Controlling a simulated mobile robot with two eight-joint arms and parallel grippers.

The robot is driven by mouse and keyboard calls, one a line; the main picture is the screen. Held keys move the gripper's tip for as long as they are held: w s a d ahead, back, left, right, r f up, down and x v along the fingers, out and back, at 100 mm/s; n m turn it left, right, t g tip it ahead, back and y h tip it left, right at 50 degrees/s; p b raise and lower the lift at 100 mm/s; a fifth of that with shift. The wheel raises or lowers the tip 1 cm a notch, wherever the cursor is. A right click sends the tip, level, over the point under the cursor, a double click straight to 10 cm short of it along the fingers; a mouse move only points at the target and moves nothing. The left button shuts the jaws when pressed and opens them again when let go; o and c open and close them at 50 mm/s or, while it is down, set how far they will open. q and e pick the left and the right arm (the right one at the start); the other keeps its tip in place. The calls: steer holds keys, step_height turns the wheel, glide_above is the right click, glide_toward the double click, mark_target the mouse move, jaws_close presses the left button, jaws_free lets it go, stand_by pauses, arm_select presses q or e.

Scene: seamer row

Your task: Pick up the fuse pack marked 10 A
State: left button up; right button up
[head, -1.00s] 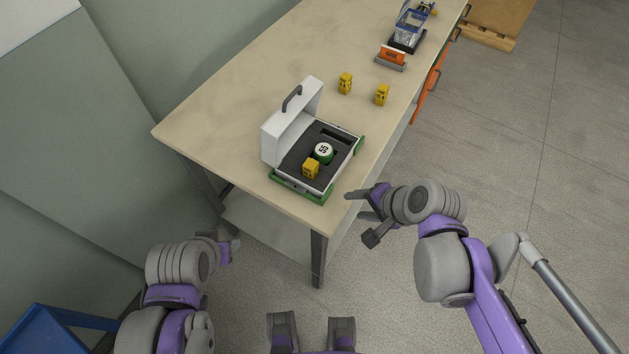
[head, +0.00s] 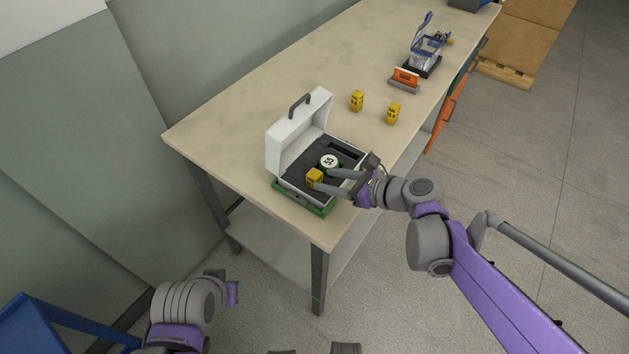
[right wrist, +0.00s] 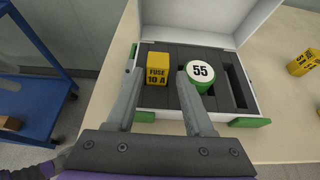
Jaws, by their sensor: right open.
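The yellow fuse pack marked 10 A (right wrist: 157,69) stands in a dark foam slot at the left of the open white case in the right wrist view. It also shows in the head view (head: 314,177). My right gripper (head: 325,180) is open over the case. In the right wrist view its fingertips (right wrist: 160,76) lie one to each side of the pack, and I see no contact. My left gripper (head: 231,293) is low at the left, away from the table, and its fingers do not show clearly.
A green cylinder with a white top marked 55 (right wrist: 201,72) sits right of the pack, close to the right finger. Two yellow packs (head: 357,100) (head: 393,113) stand farther along the table (head: 240,130).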

mark_target(320, 178)
steer(key=x, duration=0.5)
steer(key=shift+s+a, duration=0.15)
steer(key=shift+r, duration=0.1)
jaws_close()
